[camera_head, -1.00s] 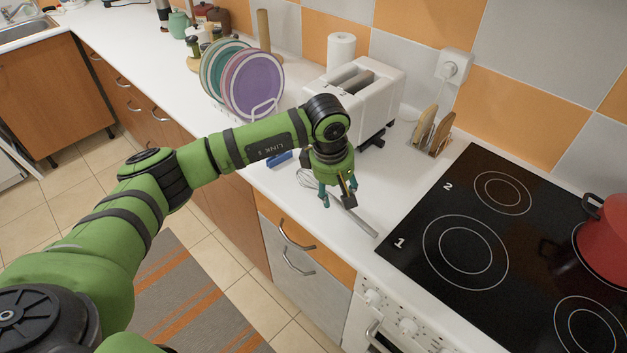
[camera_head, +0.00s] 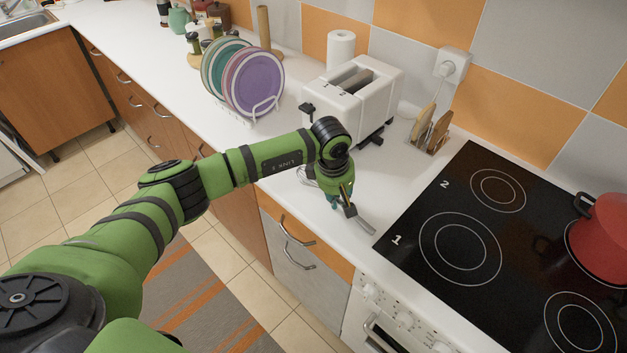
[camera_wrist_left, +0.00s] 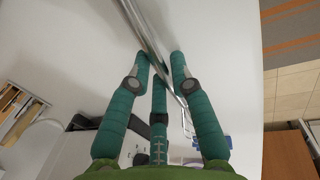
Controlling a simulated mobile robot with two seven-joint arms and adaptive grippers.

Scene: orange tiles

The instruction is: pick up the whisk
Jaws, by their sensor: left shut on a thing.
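The whisk (camera_head: 364,225) lies along the white counter near its front edge, left of the stove. Its grey handle points toward the stove and part of its wire end shows left of my gripper. My left gripper (camera_head: 341,204) reaches down over the whisk and is shut on its middle part. In the left wrist view the metal handle (camera_wrist_left: 143,27) runs slantwise between the teal fingers of the gripper (camera_wrist_left: 160,60). The arm and fingers hide part of the whisk. I cannot tell whether it is clear of the counter. My right gripper is not in view.
A white toaster (camera_head: 345,108) stands behind the gripper, with a rack of plates (camera_head: 253,82) to its left. Small boards in a stand (camera_head: 430,132) are behind right. The black stove (camera_head: 470,215) with a red pot (camera_head: 606,232) is at right.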

